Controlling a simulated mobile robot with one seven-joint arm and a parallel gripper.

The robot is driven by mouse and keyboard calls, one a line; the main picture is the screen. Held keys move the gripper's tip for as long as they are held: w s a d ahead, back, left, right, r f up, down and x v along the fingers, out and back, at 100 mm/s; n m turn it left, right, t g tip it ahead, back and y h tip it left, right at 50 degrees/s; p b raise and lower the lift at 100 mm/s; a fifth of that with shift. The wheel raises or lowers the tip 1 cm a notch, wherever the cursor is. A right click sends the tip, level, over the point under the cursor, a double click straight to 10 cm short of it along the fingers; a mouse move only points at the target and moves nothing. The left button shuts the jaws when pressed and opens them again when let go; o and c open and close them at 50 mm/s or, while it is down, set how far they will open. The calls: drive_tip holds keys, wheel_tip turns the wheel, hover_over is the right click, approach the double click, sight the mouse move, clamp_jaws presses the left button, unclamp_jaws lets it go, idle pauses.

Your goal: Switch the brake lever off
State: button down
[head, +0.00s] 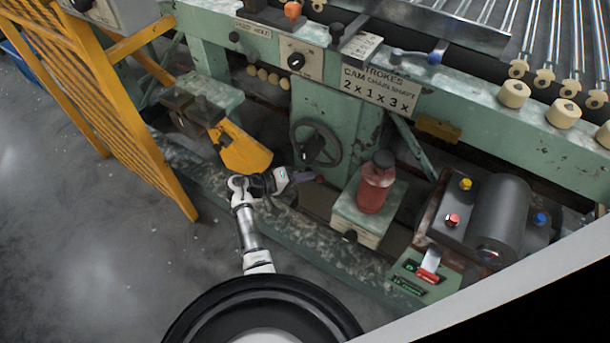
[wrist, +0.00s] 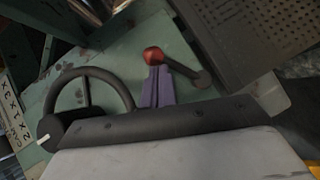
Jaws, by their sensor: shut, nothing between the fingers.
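A lever with a red ball knob (wrist: 153,55) and a dark arm (wrist: 186,68) shows in the wrist view, mounted on the green machine beside a handwheel. No label on it is readable, so I cannot confirm that it is the brake lever. My gripper (wrist: 156,70) has purple fingers, shut with nothing between them. Their tips lie at the knob's lower edge in the picture; I cannot tell whether they touch it. In the head view my gripper (head: 313,178) is low at the machine's front, right of a yellow part, and the knob is hard to make out.
A black handwheel (head: 315,144) is just above my gripper. A red bottle-shaped part (head: 375,182) stands on a pale green box to the right. A red-handled switch (head: 428,276) sits lower right. A yellow guard fence (head: 112,95) stands left, with open floor below it.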

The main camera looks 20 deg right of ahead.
drive_tip(key=shift+s+d, duration=0.1)
drive_tip(key=f+m+y, duration=0.1)
drive_tip(key=s+d+f+m+t+y, duration=0.1)
drive_tip(key=m+y, duration=0.1)
drive_tip(key=shift+s+d+t+b, duration=0.15)
drive_tip(key=shift+s+t+b, duration=0.15)
drive_tip(key=shift+b, duration=0.05)
idle(0.6)
idle(0.4)
